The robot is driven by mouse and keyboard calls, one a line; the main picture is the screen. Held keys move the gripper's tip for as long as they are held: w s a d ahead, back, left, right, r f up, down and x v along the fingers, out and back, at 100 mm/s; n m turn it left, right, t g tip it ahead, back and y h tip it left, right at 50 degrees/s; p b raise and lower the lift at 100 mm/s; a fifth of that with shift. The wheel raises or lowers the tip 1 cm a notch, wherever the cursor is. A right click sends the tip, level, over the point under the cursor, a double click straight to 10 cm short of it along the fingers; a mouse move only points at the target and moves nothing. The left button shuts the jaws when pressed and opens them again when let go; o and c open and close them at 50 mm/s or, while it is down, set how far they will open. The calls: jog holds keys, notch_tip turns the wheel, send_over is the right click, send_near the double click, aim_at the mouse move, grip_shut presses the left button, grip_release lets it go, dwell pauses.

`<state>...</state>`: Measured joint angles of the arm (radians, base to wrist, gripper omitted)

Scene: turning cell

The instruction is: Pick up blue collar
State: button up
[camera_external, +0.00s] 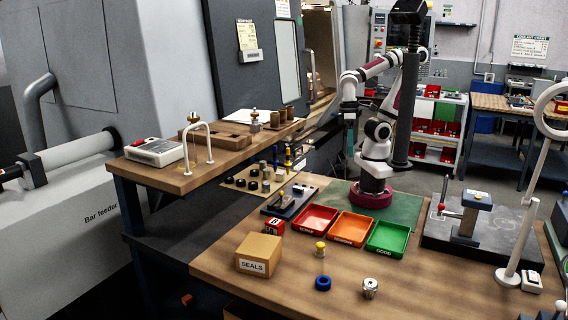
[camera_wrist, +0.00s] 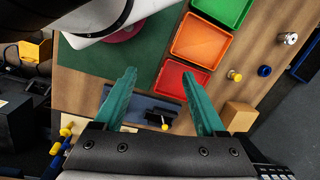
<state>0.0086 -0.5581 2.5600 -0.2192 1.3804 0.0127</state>
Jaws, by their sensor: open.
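The blue collar (camera_external: 323,283) is a small ring lying on the wooden table near its front, between a brass-coloured part and a silver knurled part. In the wrist view the collar (camera_wrist: 264,71) is at the right, clear of my fingers. My gripper (camera_wrist: 158,88) shows two green fingers spread wide with nothing between them. It is above a dark blue fixture, well away from the collar. In the external view my arm stands at the back of the table and its gripper is hard to make out.
The brass part (camera_external: 320,249) and silver part (camera_external: 370,288) stand close to the collar. Red (camera_external: 314,213), orange (camera_external: 354,222) and green (camera_external: 388,232) trays lie behind it. The SEALS box (camera_external: 259,253) is to its left. Bare wood surrounds the collar.

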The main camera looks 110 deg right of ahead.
jog(key=shift+o, duration=1.2)
